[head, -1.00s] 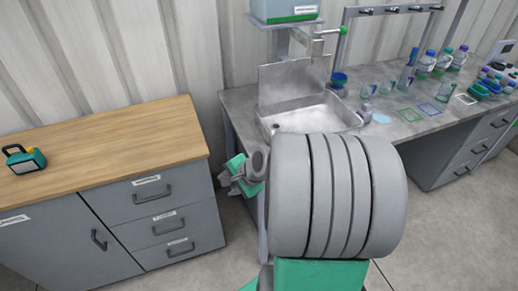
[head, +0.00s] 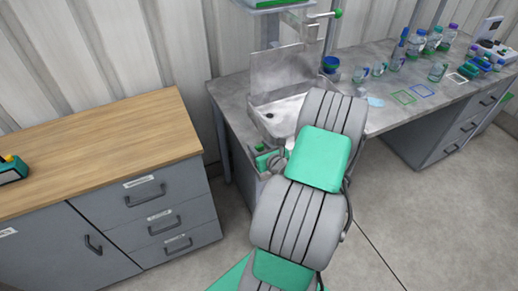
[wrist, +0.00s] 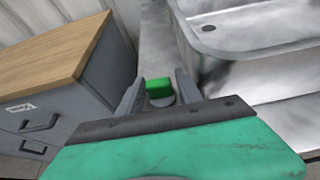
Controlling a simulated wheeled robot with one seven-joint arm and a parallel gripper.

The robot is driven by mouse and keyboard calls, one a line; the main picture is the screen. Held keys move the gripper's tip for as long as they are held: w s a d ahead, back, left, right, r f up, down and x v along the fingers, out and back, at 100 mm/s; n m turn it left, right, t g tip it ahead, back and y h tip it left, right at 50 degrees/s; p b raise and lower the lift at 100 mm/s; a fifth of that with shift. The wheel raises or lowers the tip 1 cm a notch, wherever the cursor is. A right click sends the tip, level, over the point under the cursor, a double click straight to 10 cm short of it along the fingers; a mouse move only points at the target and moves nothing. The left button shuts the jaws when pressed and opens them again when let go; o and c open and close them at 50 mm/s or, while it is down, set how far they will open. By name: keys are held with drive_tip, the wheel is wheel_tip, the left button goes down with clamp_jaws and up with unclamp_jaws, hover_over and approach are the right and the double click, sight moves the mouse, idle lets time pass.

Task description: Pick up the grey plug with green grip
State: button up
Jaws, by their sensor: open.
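The plug shows in the wrist view as a green grip (wrist: 159,88) with a small grey part under it, on the grey worktop just left of the sink. My gripper (wrist: 160,78) is open, with one finger on each side of the plug in that view. I cannot tell whether the fingers are level with the plug or above it. The lower part of the plug is hidden behind my gripper's body. In the head view my arm covers much of this area, and the plug is not clear there.
The metal sink (wrist: 250,30) has a raised rim close to the right finger. A wood-topped cabinet (head: 100,140) stands left, with a gap before the bench. Bottles and beakers (head: 420,45) stand farther right on the bench. A green and black device (head: 12,170) is on the cabinet.

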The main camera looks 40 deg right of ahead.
drive_tip(key=shift+c, duration=0.2)
clamp_jaws()
idle(0.3)
